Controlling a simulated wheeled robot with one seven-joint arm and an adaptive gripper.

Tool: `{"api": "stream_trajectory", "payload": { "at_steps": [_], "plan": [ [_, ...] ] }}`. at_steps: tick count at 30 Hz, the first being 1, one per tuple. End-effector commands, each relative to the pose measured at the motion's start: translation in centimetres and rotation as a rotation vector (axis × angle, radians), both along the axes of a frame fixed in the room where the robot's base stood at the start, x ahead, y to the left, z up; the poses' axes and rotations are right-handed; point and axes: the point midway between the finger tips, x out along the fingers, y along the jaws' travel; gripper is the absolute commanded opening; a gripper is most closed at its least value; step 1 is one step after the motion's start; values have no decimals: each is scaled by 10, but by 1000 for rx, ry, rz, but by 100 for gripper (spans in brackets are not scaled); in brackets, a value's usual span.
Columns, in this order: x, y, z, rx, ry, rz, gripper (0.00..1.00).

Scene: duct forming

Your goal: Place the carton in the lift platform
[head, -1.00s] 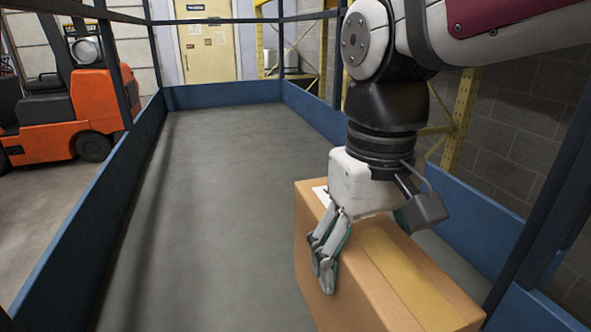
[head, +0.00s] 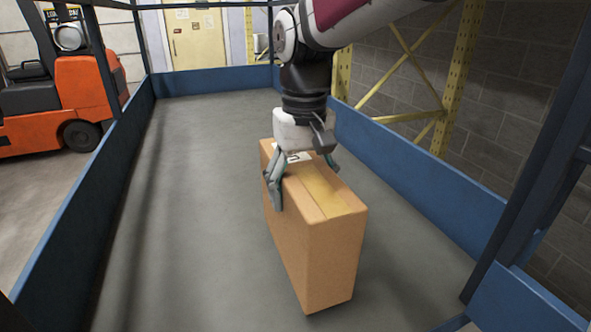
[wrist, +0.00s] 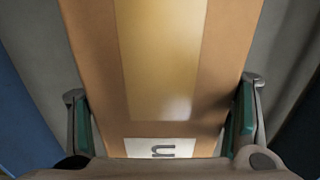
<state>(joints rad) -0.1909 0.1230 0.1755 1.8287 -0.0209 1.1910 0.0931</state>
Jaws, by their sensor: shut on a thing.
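The carton (head: 335,255) is a tall, narrow brown box with a tape strip and a white label on top. It is upright over the grey floor of the lift platform (head: 185,190), inside its blue side walls. My gripper (head: 302,180) is shut on the carton's upper end from above, one finger on each long side. In the wrist view the carton's top (wrist: 160,60) runs between the two green-padded fingers (wrist: 160,120). I cannot tell whether the carton's bottom touches the floor.
Blue low walls (head: 420,185) and dark posts edge the platform. An orange forklift (head: 90,95) stands outside to the left. Yellow racking (head: 450,85) and a block wall are outside to the right. Platform floor left of the carton is clear.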

Motion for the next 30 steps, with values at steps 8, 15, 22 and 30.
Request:
{"api": "stream_trajectory", "payload": {
  "at_steps": [8,15,22,30],
  "plan": [
    [-1,0,-28,-1,1,0,10],
    [0,0,-32,0,-2,0,10],
    [-1,0,-35,-1,-1,0,10],
    [-1,-1,-35,-2,2,0,91]
  ]
}}
